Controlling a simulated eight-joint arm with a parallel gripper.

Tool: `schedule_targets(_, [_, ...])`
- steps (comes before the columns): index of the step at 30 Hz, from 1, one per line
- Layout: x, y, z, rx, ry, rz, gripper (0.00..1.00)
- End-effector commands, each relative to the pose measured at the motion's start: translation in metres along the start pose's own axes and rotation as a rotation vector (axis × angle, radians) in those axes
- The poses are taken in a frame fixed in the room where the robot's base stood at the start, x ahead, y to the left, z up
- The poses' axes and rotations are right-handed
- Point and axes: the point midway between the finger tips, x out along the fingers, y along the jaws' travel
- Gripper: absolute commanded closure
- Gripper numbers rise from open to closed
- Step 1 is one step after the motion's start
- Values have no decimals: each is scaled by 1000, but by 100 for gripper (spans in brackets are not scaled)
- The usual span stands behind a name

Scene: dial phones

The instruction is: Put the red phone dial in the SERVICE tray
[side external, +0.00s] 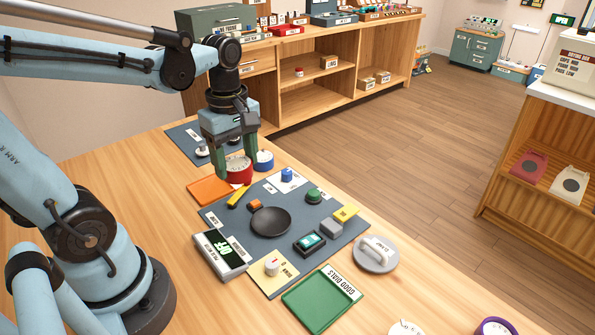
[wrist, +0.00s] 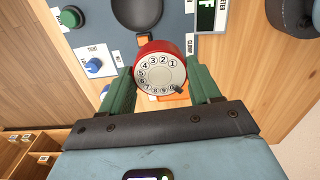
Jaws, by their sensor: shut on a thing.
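The red phone dial (side external: 239,176), with a white numbered face, is held between the green fingers of my gripper (side external: 237,163). In the wrist view the red dial (wrist: 160,48) sits between both fingertips (wrist: 160,82), its face toward the camera. An orange tray (side external: 205,191) lies just left of the dial; part of it shows beneath the dial in the wrist view (wrist: 172,98). I cannot read a SERVICE label on any tray. Whether the dial touches the surface below is unclear.
A blue dial (side external: 264,161) stands close right of my gripper. The grey mat (side external: 240,218) carries a black dish (side external: 270,222), a yellow piece (side external: 239,194) and small parts. A meter (side external: 219,254), a green GOOD DIALS tray (side external: 310,305) and a grey handled disc (side external: 376,256) are nearer the front.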

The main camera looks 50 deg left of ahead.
Motion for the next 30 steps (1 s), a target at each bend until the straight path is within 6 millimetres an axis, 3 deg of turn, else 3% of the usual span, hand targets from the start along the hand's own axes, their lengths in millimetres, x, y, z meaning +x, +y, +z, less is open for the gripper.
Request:
schedule_targets(8, [8, -2, -30, -154, 0, 0, 73])
schedule_targets(21, [59, -7, -114, -151, 0, 0, 73])
schedule_targets(30, [73, -7, -134, -144, 0, 0, 73])
